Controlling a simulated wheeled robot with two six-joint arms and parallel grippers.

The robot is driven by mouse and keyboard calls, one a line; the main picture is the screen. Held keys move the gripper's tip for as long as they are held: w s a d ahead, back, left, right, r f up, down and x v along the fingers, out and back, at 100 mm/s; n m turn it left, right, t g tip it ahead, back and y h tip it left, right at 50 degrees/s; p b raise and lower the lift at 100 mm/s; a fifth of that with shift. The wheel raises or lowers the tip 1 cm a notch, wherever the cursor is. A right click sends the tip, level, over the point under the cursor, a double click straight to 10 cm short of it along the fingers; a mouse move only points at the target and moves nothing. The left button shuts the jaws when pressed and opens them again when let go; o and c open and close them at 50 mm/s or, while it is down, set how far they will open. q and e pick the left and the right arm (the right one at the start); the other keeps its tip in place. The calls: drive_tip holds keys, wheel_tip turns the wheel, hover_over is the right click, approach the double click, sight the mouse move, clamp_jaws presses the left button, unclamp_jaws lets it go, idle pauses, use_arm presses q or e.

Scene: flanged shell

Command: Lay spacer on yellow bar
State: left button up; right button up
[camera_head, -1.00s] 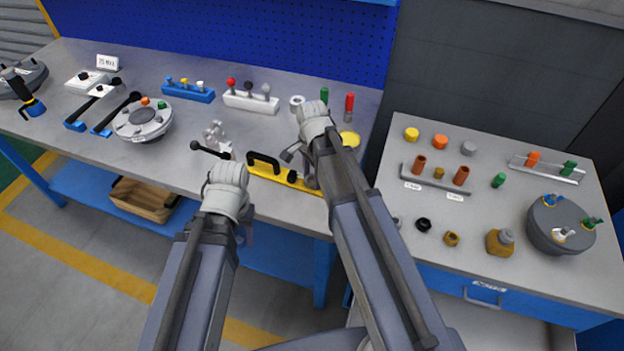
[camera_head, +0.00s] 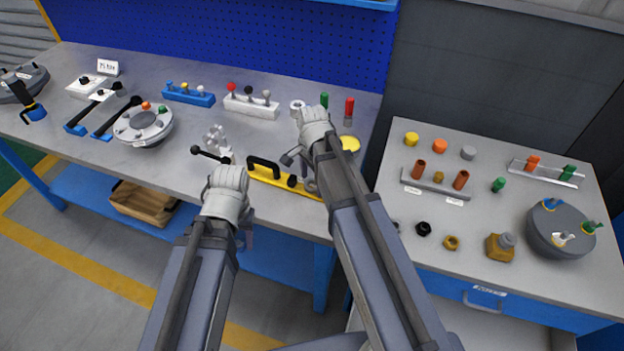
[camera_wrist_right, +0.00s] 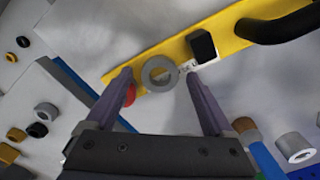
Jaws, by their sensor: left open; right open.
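The yellow bar (camera_head: 265,176) lies near the front edge of the left bench, with a black handle and a black knob on it. It also shows in the right wrist view (camera_wrist_right: 160,62). A grey ring, the spacer (camera_wrist_right: 148,79), lies flat over the bar's end beside a small white label; it shows in the head view too (camera_head: 311,187). My right gripper (camera_wrist_right: 158,80) is open, a fingertip on either side of the ring and apart from it. My left gripper (camera_head: 247,236) is open and empty at the bench's front edge, mostly hidden by its wrist.
A silver clamp-like fixture (camera_head: 216,138) stands left of the bar. A yellow disc (camera_head: 349,143), another ring (camera_head: 297,104) and green and red handles (camera_head: 349,106) lie beyond my right wrist. The right bench (camera_head: 400,140) holds several small parts.

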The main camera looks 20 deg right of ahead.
sight(312, 184)
wheel_tip(312, 184, up, 12)
drive_tip(key=p, duration=1.2)
drive_tip(key=s+a+n+h, duration=0.1)
drive_tip(key=s+a+n, duration=0.9)
drive_tip(key=s+n, duration=0.4)
drive_tip(key=shift+s+a+n, duration=0.15)
drive_tip(key=shift+a+n, duration=0.05)
drive_tip(key=shift+n, duration=1.8)
drive_tip(key=shift+c, duration=0.2)
